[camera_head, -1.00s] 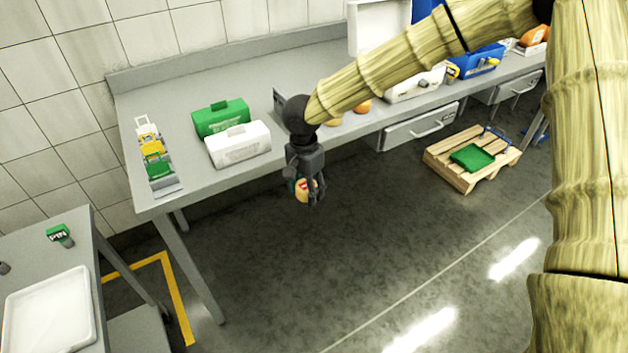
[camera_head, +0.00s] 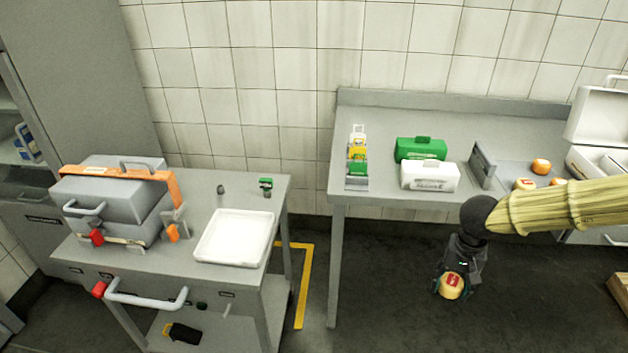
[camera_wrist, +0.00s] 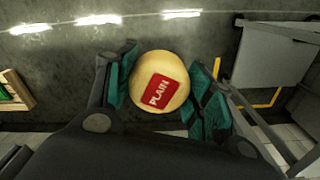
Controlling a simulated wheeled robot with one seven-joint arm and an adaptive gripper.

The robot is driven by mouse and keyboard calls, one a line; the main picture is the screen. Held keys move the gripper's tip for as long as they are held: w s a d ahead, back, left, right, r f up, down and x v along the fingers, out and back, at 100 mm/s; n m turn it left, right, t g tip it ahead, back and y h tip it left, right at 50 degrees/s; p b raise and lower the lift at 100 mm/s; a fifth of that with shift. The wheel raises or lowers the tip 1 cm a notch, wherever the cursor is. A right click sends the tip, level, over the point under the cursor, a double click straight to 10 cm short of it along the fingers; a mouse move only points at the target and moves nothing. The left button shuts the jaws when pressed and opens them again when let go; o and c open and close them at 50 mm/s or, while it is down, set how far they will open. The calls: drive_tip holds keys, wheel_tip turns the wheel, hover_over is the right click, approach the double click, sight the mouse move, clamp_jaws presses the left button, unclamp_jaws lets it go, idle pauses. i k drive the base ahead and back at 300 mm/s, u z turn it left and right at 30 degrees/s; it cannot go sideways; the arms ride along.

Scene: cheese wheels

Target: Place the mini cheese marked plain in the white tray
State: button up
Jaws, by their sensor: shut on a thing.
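My gripper (camera_head: 455,284) is shut on a round yellow mini cheese (camera_head: 451,288) with a red label, held in the air over the floor in front of the long grey bench. In the wrist view the cheese (camera_wrist: 160,80) sits between the green finger pads, and its red label reads PLAIN. The white tray (camera_head: 234,238) lies empty on the grey cart at the left, well to the left of my gripper.
A green tag (camera_head: 265,184) stands behind the tray. The bench (camera_head: 380,118) holds a green case (camera_head: 420,149), a white case (camera_head: 429,176) and other cheeses (camera_head: 541,166). Open floor separates cart and bench.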

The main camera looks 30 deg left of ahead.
sight(237, 238)
drive_tip(key=k, duration=0.25)
drive_tip(key=u, duration=3.95)
drive_tip(key=k, duration=1.3)
drive_tip(key=z, duration=1.55)
drive_tip(key=i, duration=0.5)
